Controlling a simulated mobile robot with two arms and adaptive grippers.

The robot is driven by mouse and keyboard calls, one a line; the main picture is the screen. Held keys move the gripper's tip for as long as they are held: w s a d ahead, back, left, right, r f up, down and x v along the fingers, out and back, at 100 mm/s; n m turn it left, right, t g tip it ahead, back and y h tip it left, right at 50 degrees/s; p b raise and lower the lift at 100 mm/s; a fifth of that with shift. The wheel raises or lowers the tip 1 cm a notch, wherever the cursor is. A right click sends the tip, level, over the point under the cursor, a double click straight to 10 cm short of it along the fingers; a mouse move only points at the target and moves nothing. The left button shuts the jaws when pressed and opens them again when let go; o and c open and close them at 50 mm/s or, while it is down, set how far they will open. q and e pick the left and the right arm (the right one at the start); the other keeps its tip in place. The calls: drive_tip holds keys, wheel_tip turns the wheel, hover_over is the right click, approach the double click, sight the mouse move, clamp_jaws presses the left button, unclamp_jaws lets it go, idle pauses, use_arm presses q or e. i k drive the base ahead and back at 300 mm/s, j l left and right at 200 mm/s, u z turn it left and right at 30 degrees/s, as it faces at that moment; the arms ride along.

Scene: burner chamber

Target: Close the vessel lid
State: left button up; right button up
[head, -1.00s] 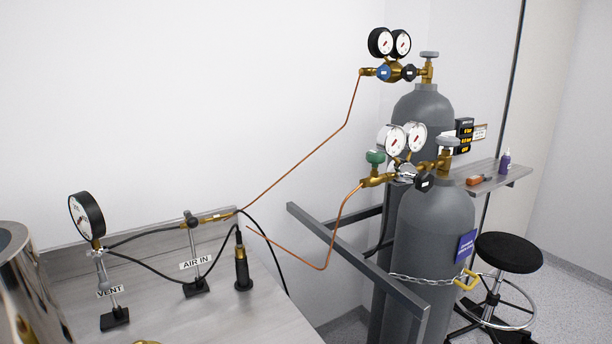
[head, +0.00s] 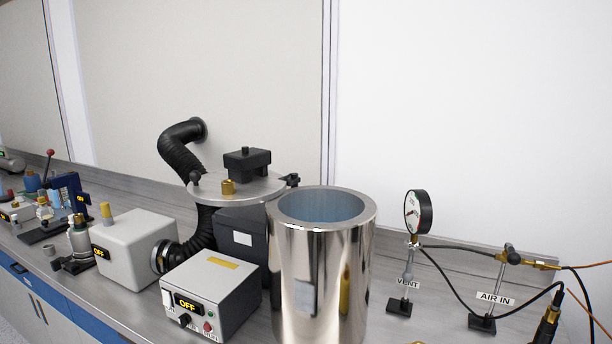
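The vessel (head: 318,265) is a tall shiny metal cylinder on the bench, and its top is open with a bluish inside. The lid (head: 262,187) is a flat round metal plate with a black block (head: 247,162), a brass fitting (head: 228,187) and dark knobs at its edge. It is swung out to the left of the vessel's mouth, at about rim height, above a dark box. Its right edge is close to the vessel's rim. Neither of my grippers is in the head view.
A grey control box (head: 211,293) reading OFF stands in front of the lid, left of the vessel. A white box (head: 134,241) and black hose (head: 181,155) are further left. A pressure gauge (head: 418,213) and the VENT and AIR IN stands (head: 484,322) are right of the vessel.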

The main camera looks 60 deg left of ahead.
sight(247, 178)
drive_tip(key=u, duration=2.15)
